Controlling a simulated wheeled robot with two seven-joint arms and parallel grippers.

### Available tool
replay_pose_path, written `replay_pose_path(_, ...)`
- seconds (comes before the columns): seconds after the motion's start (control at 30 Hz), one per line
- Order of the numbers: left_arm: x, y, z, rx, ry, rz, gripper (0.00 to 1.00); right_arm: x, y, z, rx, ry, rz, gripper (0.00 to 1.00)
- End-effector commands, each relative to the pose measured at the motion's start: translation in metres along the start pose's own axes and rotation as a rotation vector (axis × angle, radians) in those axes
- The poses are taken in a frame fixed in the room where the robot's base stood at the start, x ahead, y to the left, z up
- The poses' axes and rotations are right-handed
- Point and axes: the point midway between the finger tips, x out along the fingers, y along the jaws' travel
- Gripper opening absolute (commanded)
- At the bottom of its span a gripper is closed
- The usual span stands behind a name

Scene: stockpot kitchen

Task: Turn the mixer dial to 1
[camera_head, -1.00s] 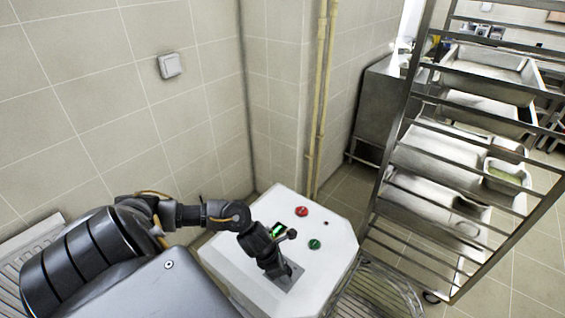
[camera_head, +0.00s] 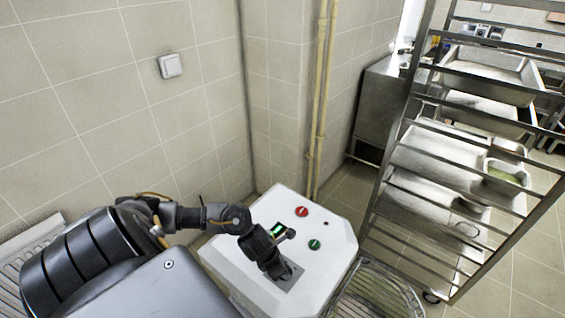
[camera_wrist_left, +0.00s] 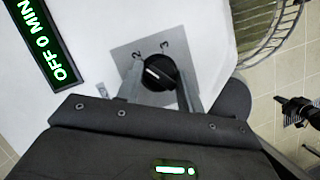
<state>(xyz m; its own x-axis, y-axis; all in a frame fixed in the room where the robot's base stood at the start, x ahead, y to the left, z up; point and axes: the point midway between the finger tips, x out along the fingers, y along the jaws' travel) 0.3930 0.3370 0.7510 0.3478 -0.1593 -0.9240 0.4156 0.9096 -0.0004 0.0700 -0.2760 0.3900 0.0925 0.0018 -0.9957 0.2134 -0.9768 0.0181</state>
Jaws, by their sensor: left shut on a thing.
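The mixer (camera_head: 330,235) has a white top with a grey dial plate (camera_head: 291,283). In the left wrist view the black dial (camera_wrist_left: 160,72) sits on this plate (camera_wrist_left: 122,54), with the marks 2 and 3 visible beyond it; a mark 1 is not visible. A short white line on the dial slants toward its upper left. My left gripper (camera_wrist_left: 158,80) is shut on the dial, one finger on each side. In the head view my left gripper (camera_head: 281,272) hides the dial. The display (camera_wrist_left: 43,42) reads OFF 0 MIN.
A red button (camera_head: 302,211) and a green button (camera_head: 315,244) are on the mixer top beside my left arm. A wire guard (camera_head: 378,290) is at the mixer's front right. A metal rack with trays (camera_head: 450,160) stands to the right. A tiled wall is behind.

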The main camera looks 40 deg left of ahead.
Motion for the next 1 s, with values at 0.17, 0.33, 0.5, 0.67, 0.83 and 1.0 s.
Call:
replay_pose_path(0.17, -0.002, -0.002, 0.001, -0.13, 0.0, 0.052, 0.15, -0.006, -0.003, -0.001, 0.002, 0.001, -0.004, 0.0)
replay_pose_path(0.33, -0.003, -0.003, 0.002, -0.278, 0.0, 0.113, 0.15, -0.015, -0.004, -0.002, 0.002, 0.001, -0.005, 0.0)
replay_pose_path(0.5, -0.003, -0.004, 0.002, -0.428, 0.0, 0.176, 0.15, -0.026, -0.004, -0.003, 0.002, 0.001, -0.005, 0.0)
replay_pose_path(0.67, -0.003, -0.005, 0.003, -0.562, 0.001, 0.23, 0.15, -0.037, -0.003, -0.004, 0.002, 0.0, -0.004, 0.0)
replay_pose_path(0.83, -0.003, -0.006, 0.003, -0.682, 0.001, 0.28, 0.15, -0.049, -0.002, -0.004, 0.001, -0.001, -0.003, 0.0)
replay_pose_path(1.0, -0.002, -0.006, 0.004, -0.775, 0.0, 0.319, 0.15, -0.057, 0.0, -0.005, 0.0, -0.001, -0.001, 0.0)
